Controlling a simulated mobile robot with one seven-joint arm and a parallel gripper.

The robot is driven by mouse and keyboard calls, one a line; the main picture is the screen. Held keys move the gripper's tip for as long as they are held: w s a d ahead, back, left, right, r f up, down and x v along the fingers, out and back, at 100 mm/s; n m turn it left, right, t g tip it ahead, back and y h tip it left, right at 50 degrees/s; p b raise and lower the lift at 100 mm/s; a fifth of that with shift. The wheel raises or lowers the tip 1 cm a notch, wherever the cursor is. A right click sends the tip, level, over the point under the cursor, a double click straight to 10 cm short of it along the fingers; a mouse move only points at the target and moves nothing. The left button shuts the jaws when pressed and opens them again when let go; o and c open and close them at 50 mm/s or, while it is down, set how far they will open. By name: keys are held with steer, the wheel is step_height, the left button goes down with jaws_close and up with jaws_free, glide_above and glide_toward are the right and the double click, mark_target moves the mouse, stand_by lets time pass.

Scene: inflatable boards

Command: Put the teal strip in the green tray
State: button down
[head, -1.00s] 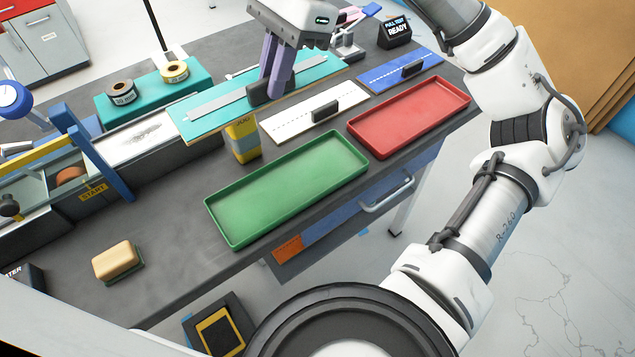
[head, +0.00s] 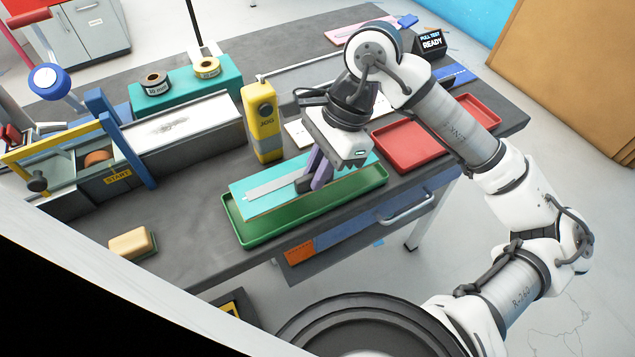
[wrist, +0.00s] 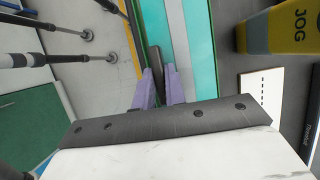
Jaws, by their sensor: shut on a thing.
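The teal strip (head: 270,201) is a flat board with a pale grey bar along it. In the head view it is held over the green tray (head: 315,211), roughly lined up with its length. My gripper (head: 313,178) is shut on the strip's dark upright grip near the strip's middle. The wrist view shows the purple fingers (wrist: 160,92) on either side of this dark grip, with the teal strip (wrist: 203,50) running away beneath. The strip hides much of the tray's floor; I cannot tell whether it touches the tray.
A red tray (head: 400,143) lies to the right. A yellow JOG post (head: 262,122) stands behind the green tray. A white strip (head: 297,135) is partly hidden by my arm. A tan sponge-like block (head: 132,243) is at the left front, with bare grey table between.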

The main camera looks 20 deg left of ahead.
steer(key=shift+f, duration=2.4)
steer(key=shift+f, duration=0.2)
steer(key=c, duration=1.7)
jaws_free()
steer(key=shift+c, duration=0.2)
steer(key=shift+r, duration=0.1)
steer(key=shift+r, duration=0.2)
steer(key=b+v, duration=0.1)
steer(key=v, duration=1.1)
steer(key=shift+f+b, duration=0.1)
steer(key=shift+b, duration=0.25)
